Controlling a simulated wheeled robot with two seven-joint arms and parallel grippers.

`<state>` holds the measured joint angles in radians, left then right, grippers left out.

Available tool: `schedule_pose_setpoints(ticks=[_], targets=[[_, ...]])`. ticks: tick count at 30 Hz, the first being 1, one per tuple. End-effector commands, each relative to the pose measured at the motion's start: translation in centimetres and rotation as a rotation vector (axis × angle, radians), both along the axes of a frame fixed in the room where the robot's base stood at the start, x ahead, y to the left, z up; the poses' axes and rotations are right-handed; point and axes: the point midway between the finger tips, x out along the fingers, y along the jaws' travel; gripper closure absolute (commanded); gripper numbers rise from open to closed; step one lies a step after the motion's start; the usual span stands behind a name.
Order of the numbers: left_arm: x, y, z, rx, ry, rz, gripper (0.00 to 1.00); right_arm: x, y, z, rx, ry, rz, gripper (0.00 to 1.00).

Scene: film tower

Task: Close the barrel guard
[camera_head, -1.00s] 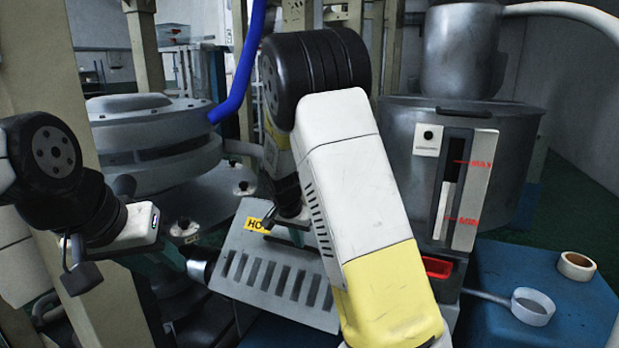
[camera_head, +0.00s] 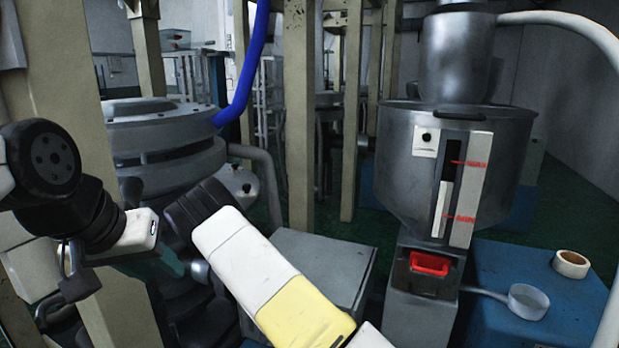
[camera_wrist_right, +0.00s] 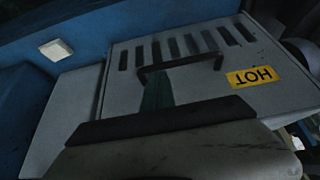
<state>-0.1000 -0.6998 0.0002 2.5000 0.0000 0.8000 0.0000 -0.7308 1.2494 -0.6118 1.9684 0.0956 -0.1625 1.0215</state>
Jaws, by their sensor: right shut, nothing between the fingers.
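The barrel guard (camera_wrist_right: 190,80) is a grey metal plate with a row of dark slots, a yellow HOT label (camera_wrist_right: 254,77) and a dark bar handle (camera_wrist_right: 185,66). It fills the middle of the right wrist view. My right gripper (camera_wrist_right: 158,90) is shut and empty, its teal fingers by the handle; I cannot tell if they touch it. In the head view my right arm hides that gripper, and no slots or label show. A plain grey box-like surface (camera_head: 325,258) stands beside that arm. My left gripper (camera_head: 165,264) is at the left, its finger opening unclear.
A steel hopper (camera_head: 395,165) with a level gauge stands right of centre, above a red tray (camera_head: 430,263). The blue base (camera_head: 500,265) carries a tape roll (camera_head: 571,264) and a small pan (camera_head: 528,302). A beige post (camera_head: 299,130) rises behind the grey surface.

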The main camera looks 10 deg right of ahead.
Motion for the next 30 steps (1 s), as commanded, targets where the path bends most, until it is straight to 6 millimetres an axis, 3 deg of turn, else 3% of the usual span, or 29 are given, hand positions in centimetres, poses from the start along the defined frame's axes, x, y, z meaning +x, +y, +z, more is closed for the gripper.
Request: schedule_pose_setpoints(ticks=[3, 12, 18, 30], targets=[[0.0, 0.0, 0.0, 0.0, 0.0, 0.0, 0.64, 0.1, -0.2, -2.5, 0.0, 0.004, -0.001, 1.0], [0.0, 0.0, 0.0, 0.0, 0.0, 0.0, 0.64, 0.9, -0.6, -6.4, 0.002, 0.001, -0.001, 1.0], [0.0, 0.0, 0.0, 0.0, 0.0, 0.0, 0.64, 1.1, -0.7, -7.4, 0.001, 0.002, 0.001, 1.0], [0.0, 0.0, 0.0, 0.0, 0.0, 0.0, 0.64, 1.1, -0.7, -7.4, 0.001, 0.002, 0.0, 1.0]])
